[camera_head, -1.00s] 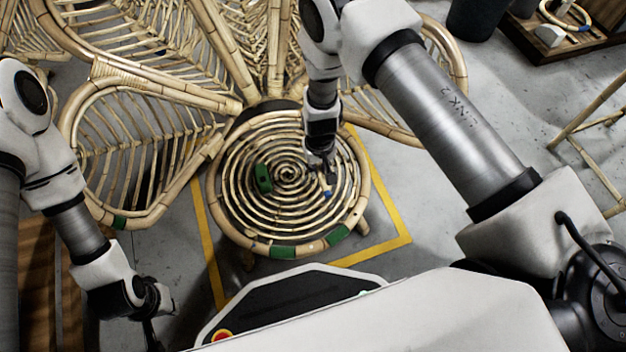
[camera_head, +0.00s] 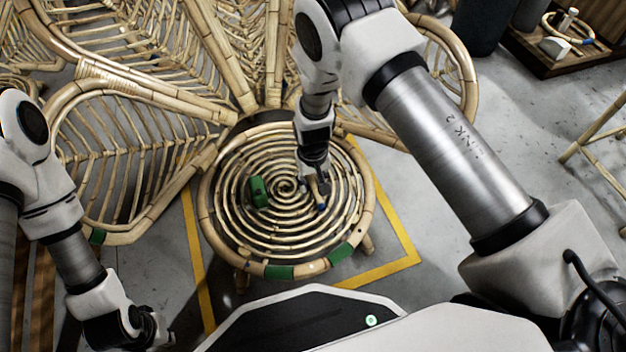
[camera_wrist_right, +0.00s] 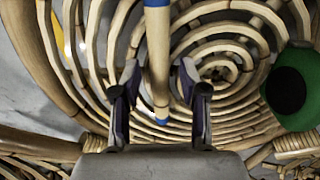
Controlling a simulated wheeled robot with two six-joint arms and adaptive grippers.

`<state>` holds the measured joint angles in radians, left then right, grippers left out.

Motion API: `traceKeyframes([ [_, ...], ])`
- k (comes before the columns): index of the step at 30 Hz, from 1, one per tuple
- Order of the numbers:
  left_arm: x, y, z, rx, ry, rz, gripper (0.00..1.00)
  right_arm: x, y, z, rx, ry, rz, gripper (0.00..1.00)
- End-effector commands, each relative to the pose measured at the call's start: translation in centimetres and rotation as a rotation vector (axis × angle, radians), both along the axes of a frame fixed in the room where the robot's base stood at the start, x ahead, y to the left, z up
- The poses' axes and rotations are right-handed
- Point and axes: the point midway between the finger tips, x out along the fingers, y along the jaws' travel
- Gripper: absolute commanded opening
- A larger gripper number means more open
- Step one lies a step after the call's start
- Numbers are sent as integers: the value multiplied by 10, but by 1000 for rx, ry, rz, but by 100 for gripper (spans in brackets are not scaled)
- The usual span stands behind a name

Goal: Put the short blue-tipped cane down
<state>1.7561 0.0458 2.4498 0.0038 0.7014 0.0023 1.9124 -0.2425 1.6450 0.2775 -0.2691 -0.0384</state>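The short blue-tipped cane (camera_wrist_right: 158,60) runs between the two fingers of my right gripper (camera_wrist_right: 157,92) in the right wrist view, with visible gaps on both sides. It has a blue band at the top of that view and a blue tip below. In the head view, my right gripper (camera_head: 314,182) is low over the round spiral rattan seat (camera_head: 285,262), with the cane's blue end (camera_head: 321,207) beside it. I cannot tell whether the cane touches the spiral. My left gripper (camera_head: 152,330) is at the lower left, away from the seat; its fingers are unclear.
A green object (camera_head: 258,192) is on the spiral, left of my right gripper; it also shows in the right wrist view (camera_wrist_right: 292,88). Large woven rattan panels (camera_head: 120,150) fan out behind the seat. A wooden tray (camera_head: 545,55) is at the upper right.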

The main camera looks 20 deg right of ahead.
Motion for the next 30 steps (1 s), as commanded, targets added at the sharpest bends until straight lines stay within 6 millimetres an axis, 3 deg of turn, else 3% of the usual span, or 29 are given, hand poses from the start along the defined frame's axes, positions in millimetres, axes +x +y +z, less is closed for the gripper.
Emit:
traceKeyframes([
  [9,0,0,2,0,0,0,0,0,0,5,0,-1,0,46],
  [14,-1,0,27,0,3,-3,0,0,0,38,0,-1,-1,46],
  [21,-3,-1,66,-1,8,-11,0,0,1,101,0,-2,-1,46],
  [25,-3,-1,75,-1,8,-11,0,0,1,120,0,0,0,46],
  [30,-3,-1,76,-1,8,-11,0,-1,1,124,0,1,0,46],
])
